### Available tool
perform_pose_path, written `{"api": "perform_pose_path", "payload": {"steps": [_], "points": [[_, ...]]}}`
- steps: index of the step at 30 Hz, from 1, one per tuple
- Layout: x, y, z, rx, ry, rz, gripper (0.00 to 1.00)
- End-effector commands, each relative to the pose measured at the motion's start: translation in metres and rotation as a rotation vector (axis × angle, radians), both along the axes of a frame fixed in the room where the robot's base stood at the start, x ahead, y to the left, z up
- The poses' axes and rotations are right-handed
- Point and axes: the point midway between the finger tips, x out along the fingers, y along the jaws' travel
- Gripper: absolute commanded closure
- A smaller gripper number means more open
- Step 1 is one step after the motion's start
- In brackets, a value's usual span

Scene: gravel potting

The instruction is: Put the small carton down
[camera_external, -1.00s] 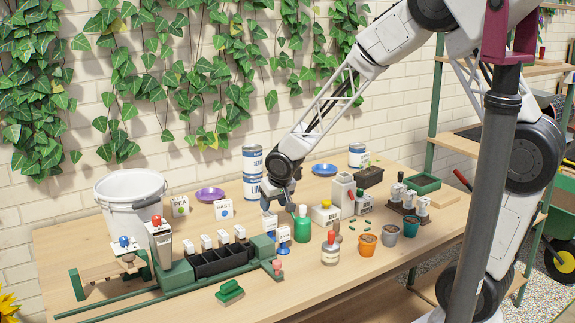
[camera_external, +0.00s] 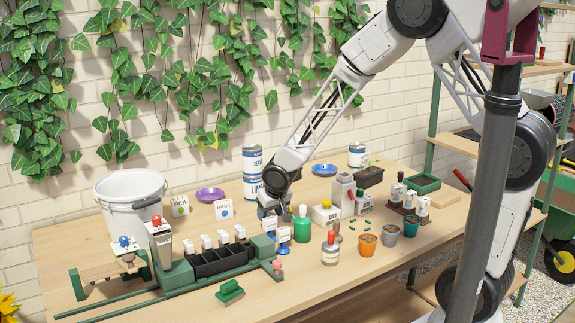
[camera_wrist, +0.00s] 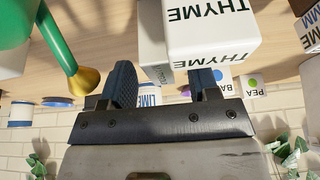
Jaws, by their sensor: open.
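In the wrist view, a pale small carton (camera_wrist: 152,42) stands in the gap between the spread fingers of my gripper (camera_wrist: 163,82). A larger-looking white block marked THYME (camera_wrist: 208,28) is close beside it on the right and partly covers it. In the external view my gripper (camera_external: 268,209) is low over the table, behind the row of white-topped blocks. Its fingertips and the carton are mostly hidden there, so I cannot tell whether the fingers touch the carton.
A black planter tray (camera_external: 220,262) lies in front. Bare table (camera_external: 330,290) shows at the front right.

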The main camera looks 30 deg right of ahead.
Motion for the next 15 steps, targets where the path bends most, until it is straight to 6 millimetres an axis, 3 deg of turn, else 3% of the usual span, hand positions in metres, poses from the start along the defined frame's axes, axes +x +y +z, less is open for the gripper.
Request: {"api": "perform_pose_path", "payload": {"steps": [6, 15], "points": [[0.0055, 0.0001, -0.0131, 0.001, -0.001, 0.001, 0.45], [0.0057, 0.0000, -0.0136, 0.001, -0.001, 0.001, 0.45]]}}
